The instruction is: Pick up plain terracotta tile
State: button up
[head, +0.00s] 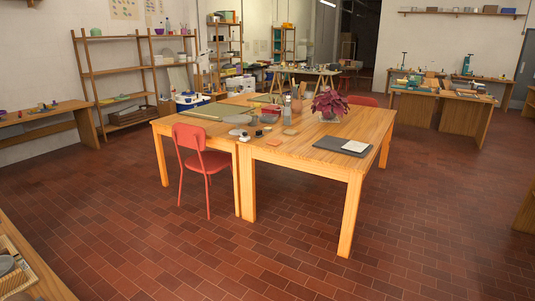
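A small flat orange-brown piece (291,132) lies on the large wooden table (310,158) in the middle of the room; it looks like a terracotta tile, but it is too small to tell whether it is plain. Another small flat brownish piece (273,142) lies nearer the table's front left edge, and I cannot tell what it is. My gripper is not in view.
A red chair (203,160) stands at the table's left front. The brick floor (290,260) in front is clear.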

aim_at(273, 142)
jog(key=i, duration=1.85)
jog(key=u, duration=0.55)
jog(key=i, duration=1)
jog(key=u, duration=0.9)
jog(key=i, duration=1.15)
jog(key=u, duration=0.4)
